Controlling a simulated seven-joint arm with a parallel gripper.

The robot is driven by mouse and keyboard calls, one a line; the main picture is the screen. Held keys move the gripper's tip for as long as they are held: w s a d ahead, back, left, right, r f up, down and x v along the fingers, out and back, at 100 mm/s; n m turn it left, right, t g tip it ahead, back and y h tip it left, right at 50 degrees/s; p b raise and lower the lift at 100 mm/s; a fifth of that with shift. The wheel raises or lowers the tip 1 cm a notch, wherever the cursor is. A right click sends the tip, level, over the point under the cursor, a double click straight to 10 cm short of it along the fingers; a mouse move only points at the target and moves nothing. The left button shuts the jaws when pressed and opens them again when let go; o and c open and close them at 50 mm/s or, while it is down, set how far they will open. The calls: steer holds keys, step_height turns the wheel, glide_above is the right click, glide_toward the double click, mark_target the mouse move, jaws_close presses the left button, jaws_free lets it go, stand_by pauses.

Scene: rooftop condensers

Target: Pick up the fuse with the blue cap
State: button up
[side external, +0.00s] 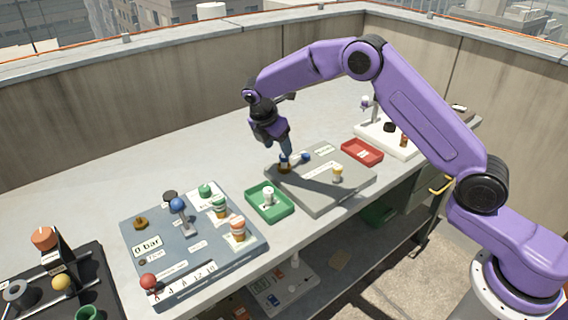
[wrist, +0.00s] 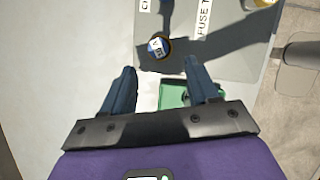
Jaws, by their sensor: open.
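The fuse with the blue cap stands on the grey fuse board (side external: 318,198), near its far left edge. In the side view the fuse (side external: 284,166) is partly hidden by my fingers. In the wrist view the fuse (wrist: 158,48) is seen from above, as a round top with blue and white and a brownish rim. My gripper (side external: 286,153) is low over it, pointing down. In the wrist view my gripper (wrist: 160,66) has its fingers apart and empty, with the fuse just beyond the fingertips, roughly centred. I cannot tell whether a finger touches it.
A blue part (side external: 305,157) lies close right of the fuse. A yellow-topped piece (side external: 337,171) stands on the same board. A green tray (side external: 259,211) with a white piece is nearer the front; a red tray (side external: 371,158) is right. A blue-grey gauge panel (side external: 170,262) lies left.

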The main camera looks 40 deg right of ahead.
mark_target(283, 156)
steer(key=shift+x, duration=3.05)
steer(key=shift+w+d+r, duration=0.1)
steer(key=shift+d, duration=0.05)
jaws_close()
